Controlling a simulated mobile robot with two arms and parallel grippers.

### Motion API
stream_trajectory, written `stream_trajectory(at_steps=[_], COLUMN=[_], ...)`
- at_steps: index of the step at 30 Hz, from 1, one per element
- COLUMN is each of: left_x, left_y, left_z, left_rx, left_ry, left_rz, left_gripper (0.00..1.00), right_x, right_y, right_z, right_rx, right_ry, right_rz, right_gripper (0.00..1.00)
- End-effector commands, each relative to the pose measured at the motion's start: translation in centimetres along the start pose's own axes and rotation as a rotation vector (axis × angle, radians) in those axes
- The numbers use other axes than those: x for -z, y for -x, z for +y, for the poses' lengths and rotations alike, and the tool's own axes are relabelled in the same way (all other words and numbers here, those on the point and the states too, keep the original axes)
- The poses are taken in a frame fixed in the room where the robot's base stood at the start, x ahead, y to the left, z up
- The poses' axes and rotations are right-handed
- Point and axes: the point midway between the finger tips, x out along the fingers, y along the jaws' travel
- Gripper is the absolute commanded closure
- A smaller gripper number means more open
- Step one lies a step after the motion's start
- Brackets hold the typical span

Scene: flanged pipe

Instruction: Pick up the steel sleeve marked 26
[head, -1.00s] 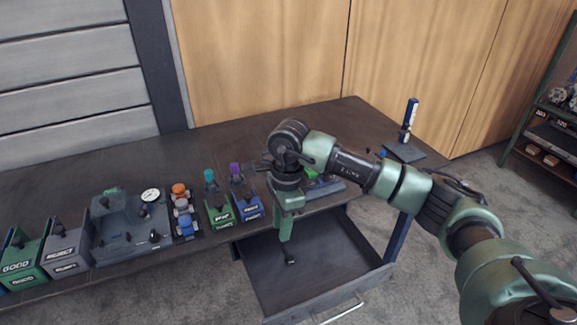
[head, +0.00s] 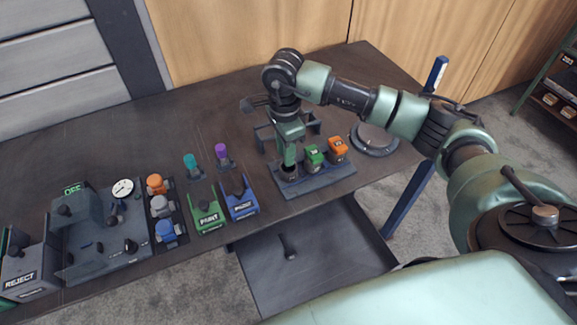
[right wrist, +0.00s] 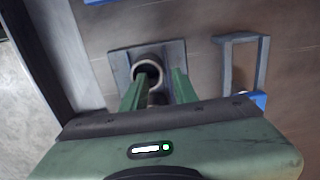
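A grey ring-shaped sleeve (right wrist: 148,72) stands upright on a dark square plate in the right wrist view, its open bore facing the camera. My right gripper (right wrist: 158,78) is open, its two green fingers apart at the near part of the sleeve; contact cannot be told. In the head view the right gripper (head: 288,160) points down at the left end of a dark tray (head: 318,186), with the sleeve (head: 289,175) mostly hidden beneath it. A green part (head: 314,157) and an orange part (head: 337,149) stand beside it on the tray. No mark 26 is readable. My left gripper is not in view.
An open drawer (head: 330,255) lies below the table edge. A round grey disc (head: 374,137) is right of the tray. A grey bracket (right wrist: 240,62) stands near the sleeve. Green and blue bins (head: 207,212) and a grey fixture (head: 105,235) are to the left.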

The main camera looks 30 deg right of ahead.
Motion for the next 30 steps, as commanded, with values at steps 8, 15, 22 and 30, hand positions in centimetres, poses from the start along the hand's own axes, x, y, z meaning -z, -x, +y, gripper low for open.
stream_trajectory(at_steps=[8, 15, 22, 30], left_x=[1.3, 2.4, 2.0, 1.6], left_y=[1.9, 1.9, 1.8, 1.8], left_z=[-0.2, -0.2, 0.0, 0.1], left_rx=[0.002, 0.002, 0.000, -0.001], left_ry=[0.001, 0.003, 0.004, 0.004], left_rz=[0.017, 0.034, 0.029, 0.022], left_gripper=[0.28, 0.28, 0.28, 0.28], right_x=[-0.1, -0.1, -0.1, -0.1], right_y=[-3.7, -4.3, -4.3, -4.2], right_z=[0.2, 0.1, 0.1, 0.1], right_rx=[-0.003, 0.000, 0.000, 0.000], right_ry=[0.000, 0.001, 0.001, 0.000], right_rz=[-0.001, -0.001, -0.001, 0.000], right_gripper=[0.71, 0.71, 1.00, 1.00])
